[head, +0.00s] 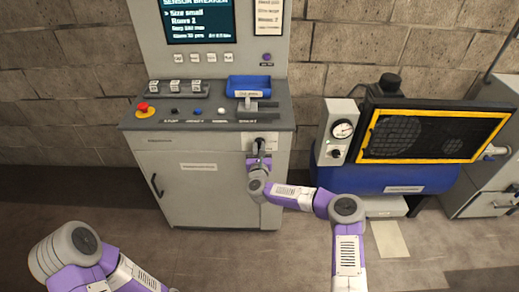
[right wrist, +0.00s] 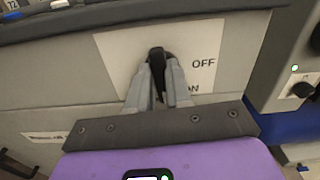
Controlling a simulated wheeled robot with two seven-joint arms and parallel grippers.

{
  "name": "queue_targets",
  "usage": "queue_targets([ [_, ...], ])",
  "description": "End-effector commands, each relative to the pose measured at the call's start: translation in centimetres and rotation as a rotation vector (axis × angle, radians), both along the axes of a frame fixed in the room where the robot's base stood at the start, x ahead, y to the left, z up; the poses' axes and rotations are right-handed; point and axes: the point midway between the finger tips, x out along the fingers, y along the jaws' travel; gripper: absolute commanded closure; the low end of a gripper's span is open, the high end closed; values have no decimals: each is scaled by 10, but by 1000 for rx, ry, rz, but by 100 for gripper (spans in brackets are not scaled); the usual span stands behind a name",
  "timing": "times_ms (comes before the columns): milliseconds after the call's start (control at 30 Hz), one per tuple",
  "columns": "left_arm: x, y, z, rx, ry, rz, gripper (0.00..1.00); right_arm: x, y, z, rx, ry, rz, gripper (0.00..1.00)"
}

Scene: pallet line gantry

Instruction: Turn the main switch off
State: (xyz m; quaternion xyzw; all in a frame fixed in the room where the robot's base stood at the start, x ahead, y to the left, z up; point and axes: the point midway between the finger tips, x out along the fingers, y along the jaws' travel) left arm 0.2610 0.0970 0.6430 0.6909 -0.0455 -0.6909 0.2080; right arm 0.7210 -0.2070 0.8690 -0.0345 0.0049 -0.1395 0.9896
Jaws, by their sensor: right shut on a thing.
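The main switch is a black handle (right wrist: 157,68) on a pale plate (right wrist: 115,55) on the upper right of the grey cabinet's front. The word OFF is at the plate's right, with ON lower down, partly covered by my gripper. My right gripper (right wrist: 157,85) is shut on the black handle, a finger on each side of it. In the head view the right gripper (head: 259,152) is at the cabinet front, just under the console top, and mostly hides the switch. My left arm shows at the lower left of the head view; its gripper is out of view.
The grey cabinet (head: 205,190) carries a console with a red button (head: 143,107), several small buttons, a blue tray (head: 248,87) and a screen (head: 199,20). A blue compressor (head: 370,178) with a gauge and yellow-framed grille stands close at the right. Floor before the cabinet is clear.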

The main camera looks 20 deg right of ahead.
Motion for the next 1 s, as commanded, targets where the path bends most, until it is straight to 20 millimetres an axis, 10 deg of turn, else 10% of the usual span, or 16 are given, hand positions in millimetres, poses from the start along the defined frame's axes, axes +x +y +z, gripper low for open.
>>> queue_targets([
  [1000, 0, 0, -37, 0, 0, 0, 57, 2, 8, -6, -873, 250, 0, 100],
])
